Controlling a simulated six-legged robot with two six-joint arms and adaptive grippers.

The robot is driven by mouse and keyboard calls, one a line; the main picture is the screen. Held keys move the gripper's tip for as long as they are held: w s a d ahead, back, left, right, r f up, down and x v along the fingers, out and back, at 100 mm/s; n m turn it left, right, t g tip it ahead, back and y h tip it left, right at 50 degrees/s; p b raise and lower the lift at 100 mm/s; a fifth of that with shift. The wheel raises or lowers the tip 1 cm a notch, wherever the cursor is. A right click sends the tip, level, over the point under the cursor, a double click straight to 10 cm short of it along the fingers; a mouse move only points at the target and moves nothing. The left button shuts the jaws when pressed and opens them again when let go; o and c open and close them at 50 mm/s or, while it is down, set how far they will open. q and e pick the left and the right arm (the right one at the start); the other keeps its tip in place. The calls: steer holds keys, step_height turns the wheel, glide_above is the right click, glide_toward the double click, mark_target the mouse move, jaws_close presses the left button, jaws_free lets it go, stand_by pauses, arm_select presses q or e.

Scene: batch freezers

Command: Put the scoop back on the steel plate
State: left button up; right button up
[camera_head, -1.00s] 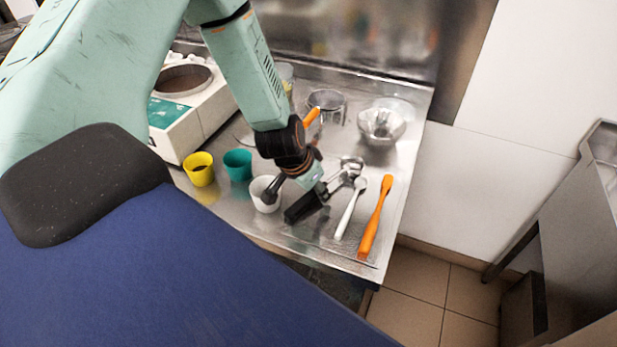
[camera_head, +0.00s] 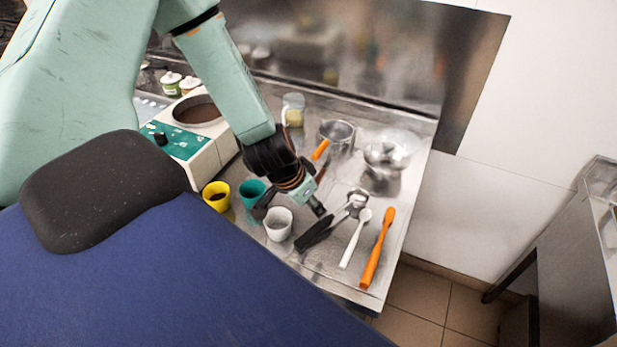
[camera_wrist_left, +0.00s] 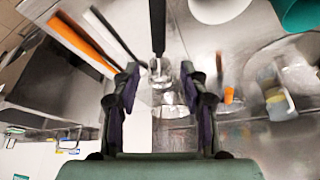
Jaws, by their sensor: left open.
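The scoop (camera_head: 314,234), with a black handle and a bright metal head, lies on the steel plate (camera_head: 328,257) at the right part of the counter. Its handle end points toward the front left and its head toward the back. My right gripper is out of view.
A white spatula (camera_head: 353,243) and an orange spatula (camera_head: 377,250) lie right of the scoop. White (camera_head: 279,226), teal (camera_head: 251,192) and yellow (camera_head: 216,197) cups stand at left. A steel pot (camera_head: 338,133) and metal bowls (camera_head: 386,158) stand behind. The counter ends just right of the orange spatula.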

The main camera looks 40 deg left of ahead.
arm_select(q)
steer(key=s+d+f+n+g, duration=0.1)
steer(key=s+d+f, duration=0.3)
steer(key=s, duration=0.8)
steer(key=s+d+f+n+g, duration=0.1)
steer(key=s+d+f+g, duration=0.2)
steer(key=s, duration=0.9)
steer(key=shift+s+d+f+g+y, duration=0.2)
steer(key=shift+d+f+g+y, duration=0.1)
steer(key=shift+d+f, duration=0.7)
steer(key=shift+w+d+r, duration=0.1)
